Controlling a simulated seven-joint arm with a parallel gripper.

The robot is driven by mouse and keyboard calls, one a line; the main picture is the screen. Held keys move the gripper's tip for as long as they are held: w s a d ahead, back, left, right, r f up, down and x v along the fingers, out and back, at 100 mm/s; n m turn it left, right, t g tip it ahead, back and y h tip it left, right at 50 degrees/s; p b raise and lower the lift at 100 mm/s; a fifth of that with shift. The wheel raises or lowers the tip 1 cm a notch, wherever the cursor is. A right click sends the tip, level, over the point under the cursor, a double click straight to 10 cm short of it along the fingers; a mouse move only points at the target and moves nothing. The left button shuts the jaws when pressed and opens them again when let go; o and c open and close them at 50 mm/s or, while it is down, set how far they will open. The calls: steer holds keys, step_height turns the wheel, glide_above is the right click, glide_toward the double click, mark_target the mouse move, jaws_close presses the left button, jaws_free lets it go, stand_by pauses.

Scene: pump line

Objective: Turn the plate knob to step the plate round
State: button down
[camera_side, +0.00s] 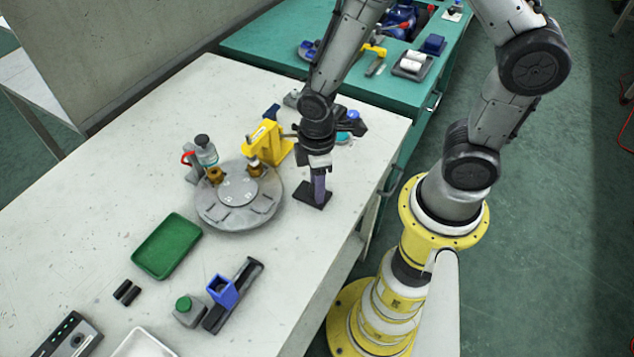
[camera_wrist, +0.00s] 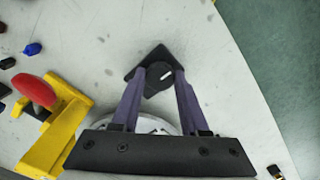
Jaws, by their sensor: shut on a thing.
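The plate knob (camera_wrist: 158,77) is a dark round knob with a white mark, on a black base (camera_side: 307,196) to the right of the plate. My gripper (camera_side: 319,190) points down over it; in the wrist view my gripper (camera_wrist: 158,82) has its two purple fingers on either side of the knob, shut on it. The knob itself is hidden by the fingers in the side view. The round grey plate (camera_side: 239,214) has a lighter disc at its centre and brass-coloured parts near its far edge; in the wrist view it is mostly hidden behind the gripper body.
A yellow press (camera_side: 271,140) stands at the plate's far edge, close to my gripper. A grey bottle-like unit (camera_side: 205,152) stands at its far left. A green tray (camera_side: 167,246), blue holder (camera_side: 222,291) and green-capped container (camera_side: 187,309) sit nearer. The table's right edge is close.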

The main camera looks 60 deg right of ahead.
steer(key=shift+n, duration=0.3)
steer(key=shift+c, duration=2.2)
jaws_free()
step_height(320, 180, up, 14)
